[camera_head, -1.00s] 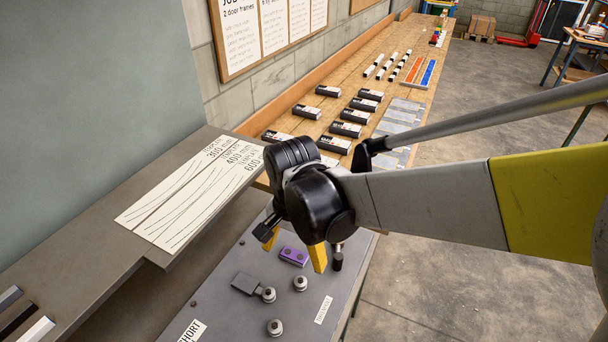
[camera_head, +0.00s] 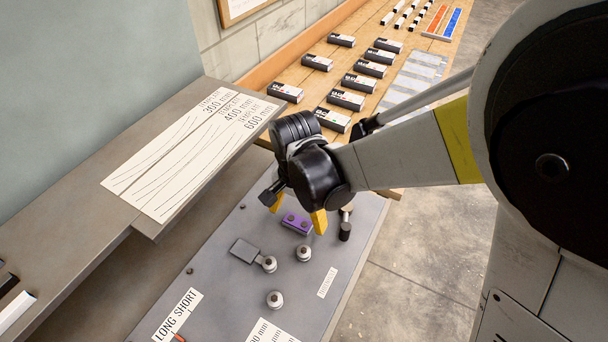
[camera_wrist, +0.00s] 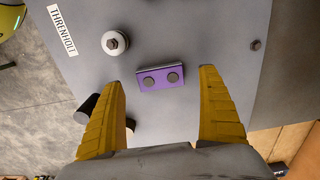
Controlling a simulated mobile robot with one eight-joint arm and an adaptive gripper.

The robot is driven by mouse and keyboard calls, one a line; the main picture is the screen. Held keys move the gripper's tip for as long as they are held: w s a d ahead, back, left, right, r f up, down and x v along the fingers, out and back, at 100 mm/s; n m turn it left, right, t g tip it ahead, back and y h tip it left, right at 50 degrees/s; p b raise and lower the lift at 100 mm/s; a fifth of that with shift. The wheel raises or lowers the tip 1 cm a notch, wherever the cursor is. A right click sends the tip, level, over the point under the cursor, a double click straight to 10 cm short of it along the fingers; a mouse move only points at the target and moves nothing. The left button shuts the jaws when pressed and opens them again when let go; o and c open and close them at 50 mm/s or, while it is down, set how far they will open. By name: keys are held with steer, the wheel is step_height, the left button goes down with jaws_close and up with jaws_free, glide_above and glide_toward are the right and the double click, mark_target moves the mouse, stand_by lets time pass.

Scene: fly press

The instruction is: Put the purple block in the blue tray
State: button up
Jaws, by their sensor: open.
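The purple block (camera_head: 297,223) lies flat on the grey plate of the press, with two dark studs on its top. In the wrist view the purple block (camera_wrist: 161,79) lies between and just beyond my gripper's two yellow fingertips (camera_wrist: 162,84). My gripper (camera_head: 297,214) is open and empty, with a gap on both sides of the block. The blue tray (camera_head: 454,23) seems to be the narrow blue strip at the far end of the wooden bench, beside an orange one; its inside is too small to make out.
Round metal knobs (camera_head: 275,299) and a dark flat piece (camera_head: 245,251) stand near the block. A black-ended handle (camera_head: 345,231) is close to the right finger. Several black-and-white boxes (camera_head: 346,100) cover the bench. A grey ledge (camera_head: 60,217) runs along the left.

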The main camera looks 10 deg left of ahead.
step_height(320, 180, down, 3)
steer(key=shift+w+r, duration=0.1)
steer(key=shift+r, duration=0.25)
steer(key=c, duration=1.4)
